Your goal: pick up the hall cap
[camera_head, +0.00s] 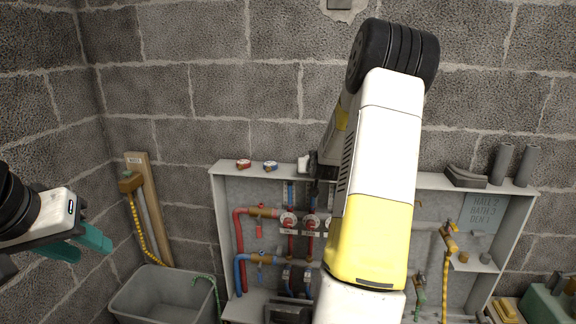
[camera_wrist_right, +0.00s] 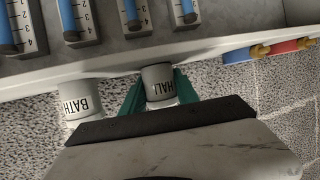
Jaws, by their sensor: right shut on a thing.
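The hall cap (camera_wrist_right: 158,78), a light cylinder lettered HALL, shows in the right wrist view between the teal fingers of my right gripper (camera_wrist_right: 158,94). The gripper is shut on it. The cap is close to a pale shelf edge; I cannot tell whether it still touches a surface. The bath cap (camera_wrist_right: 80,103), lettered BATH, stands beside it on the left of that view. In the head view my right arm covers the hall cap and the right fingers. My left gripper (camera_head: 79,244) is open and empty at the far left, with teal fingers spread.
A grey board (camera_head: 225,240) with red and blue pipes and valves stands against the block wall. A grey bin (camera_head: 165,297) stands at lower left, by a wooden plank (camera_head: 155,215). Dark tubes (camera_head: 502,163) stand at right.

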